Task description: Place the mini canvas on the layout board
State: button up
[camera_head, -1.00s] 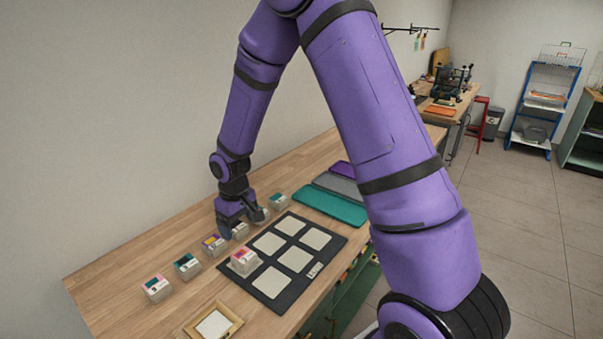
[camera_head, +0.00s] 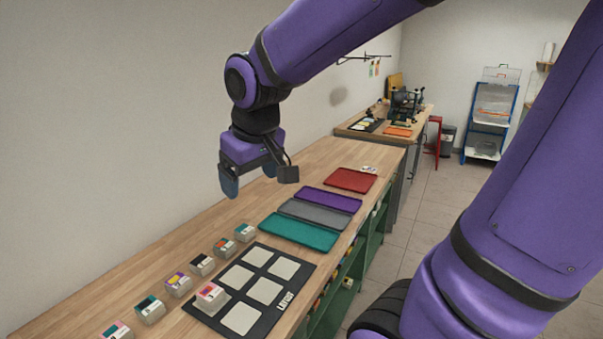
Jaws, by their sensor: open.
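The layout board (camera_head: 300,279) is a dark mat with pale squares in two columns, lying on the wooden workbench. One mini canvas block (camera_head: 211,296) with a pink and orange top sits on the board's left column, covering most of a square; the other squares look bare. More small canvas blocks stand in a row on the bench left of the board, such as a teal-topped one (camera_head: 149,309), a purple and yellow one (camera_head: 178,285) and a dark-topped one (camera_head: 202,265). My gripper (camera_head: 260,182) is open and empty, pointing down, well above the bench beyond the row.
Teal (camera_head: 299,231), grey (camera_head: 315,213) and purple (camera_head: 329,198) trays lie behind the board, with a red tray (camera_head: 351,180) farther back. A wall stands close on the left. Bare bench lies between the row and the wall.

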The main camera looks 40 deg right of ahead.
jog(key=s+d+r+m+t, duration=0.1)
jog(key=s+r, duration=0.3)
jog(key=s, duration=0.8)
jog(key=shift+t+y, duration=0.3)
